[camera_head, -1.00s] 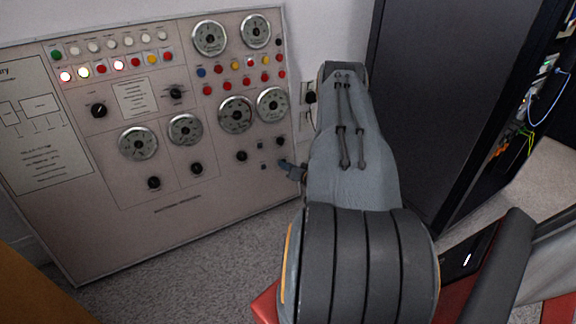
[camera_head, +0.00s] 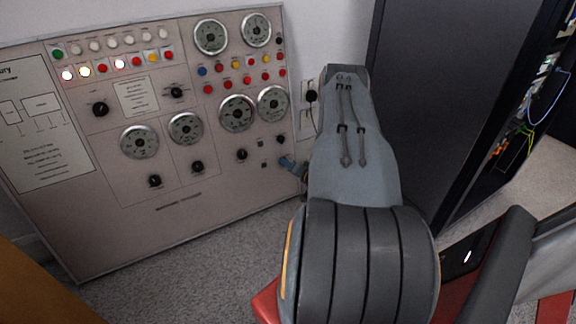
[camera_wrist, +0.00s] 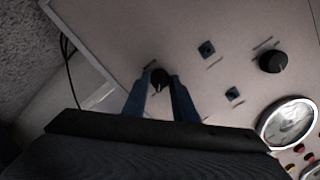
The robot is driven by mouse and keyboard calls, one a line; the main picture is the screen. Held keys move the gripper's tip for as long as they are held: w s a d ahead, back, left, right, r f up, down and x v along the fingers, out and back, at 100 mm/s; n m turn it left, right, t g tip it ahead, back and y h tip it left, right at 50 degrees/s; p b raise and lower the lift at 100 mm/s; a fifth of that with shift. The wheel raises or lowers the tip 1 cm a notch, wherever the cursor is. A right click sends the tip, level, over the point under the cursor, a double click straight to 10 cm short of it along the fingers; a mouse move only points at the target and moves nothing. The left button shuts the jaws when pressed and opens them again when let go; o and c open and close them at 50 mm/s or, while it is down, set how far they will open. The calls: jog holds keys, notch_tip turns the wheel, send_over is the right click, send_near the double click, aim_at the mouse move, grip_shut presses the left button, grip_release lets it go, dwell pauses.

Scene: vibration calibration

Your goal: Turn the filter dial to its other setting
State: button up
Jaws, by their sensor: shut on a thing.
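The filter dial (camera_wrist: 160,76) appears to be the black knob between my fingertips in the wrist view, near the panel's edge. A pale pointer mark on it is too small to read. My gripper (camera_wrist: 161,80) is shut on it, one blue-grey finger on each side. The panel (camera_head: 215,225) is upright and beige, with gauges, lamps and knobs. Another black knob (camera_head: 241,154) is to the left of my gripper, and also shows in the wrist view (camera_wrist: 272,62).
Two small dark square parts (camera_wrist: 206,49) lie between the two knobs. Gauges (camera_head: 272,103) sit above. A wall outlet with a black plug (camera_head: 311,96) is just right of the panel. A dark cabinet (camera_head: 430,90) stands at the right. Carpet (camera_head: 200,255) is clear below the panel.

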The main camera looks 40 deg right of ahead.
jog(key=o, duration=1)
jog(key=p+v, duration=0.2)
jog(key=v, duration=0.6)
jog(key=shift+p, duration=0.4)
jog(key=shift+w, duration=0.1)
